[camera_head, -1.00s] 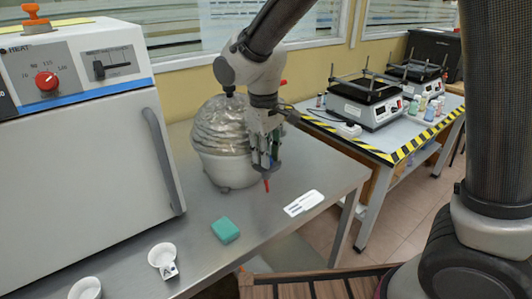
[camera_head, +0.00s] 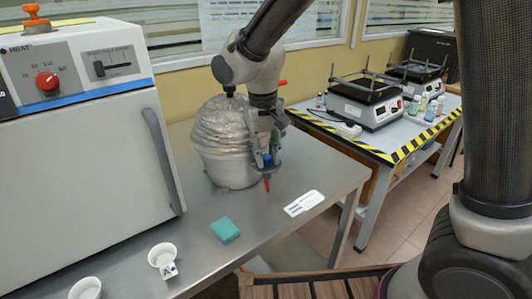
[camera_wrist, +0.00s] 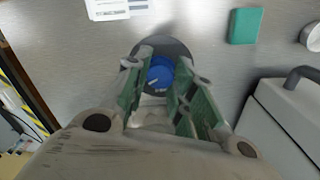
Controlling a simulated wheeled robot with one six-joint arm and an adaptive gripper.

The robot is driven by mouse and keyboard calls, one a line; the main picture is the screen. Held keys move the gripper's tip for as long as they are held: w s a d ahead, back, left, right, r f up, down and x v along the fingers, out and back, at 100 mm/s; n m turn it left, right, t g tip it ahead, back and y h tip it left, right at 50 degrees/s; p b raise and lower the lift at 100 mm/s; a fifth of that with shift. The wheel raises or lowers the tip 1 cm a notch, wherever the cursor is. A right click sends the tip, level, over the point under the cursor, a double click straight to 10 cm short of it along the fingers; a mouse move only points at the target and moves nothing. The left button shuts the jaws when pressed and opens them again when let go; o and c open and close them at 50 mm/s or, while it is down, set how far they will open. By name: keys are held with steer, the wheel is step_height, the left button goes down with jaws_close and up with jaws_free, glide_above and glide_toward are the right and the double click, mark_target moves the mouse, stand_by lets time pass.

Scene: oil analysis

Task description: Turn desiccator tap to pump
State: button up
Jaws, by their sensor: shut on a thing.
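The desiccator (camera_head: 222,140) has a ribbed, see-through dome on a white bowl and stands on the steel bench. Its blue tap (camera_wrist: 160,73), a round knob with a white mark, sits on a dark round base in the wrist view. It also shows as a small blue spot in the head view (camera_head: 267,159). My gripper (camera_wrist: 158,90) points down at the desiccator's right side, its green-padded fingers shut on the tap. It also shows in the head view (camera_head: 268,165). A red tip (camera_head: 267,184) sticks out below the fingers. The fingers hide part of the tap.
A white oven (camera_head: 90,155) stands at left. On the bench (camera_head: 215,265) are a green block (camera_head: 225,230), small white cups (camera_head: 162,255) and a white label card (camera_head: 304,203). A second table (camera_head: 375,147) with hotplate-like devices stands behind at right.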

steer(key=shift+w+r, duration=0.1)
steer(key=o, duration=0.8)
steer(key=r, duration=1.2)
steer(key=shift+a, duration=0.3)
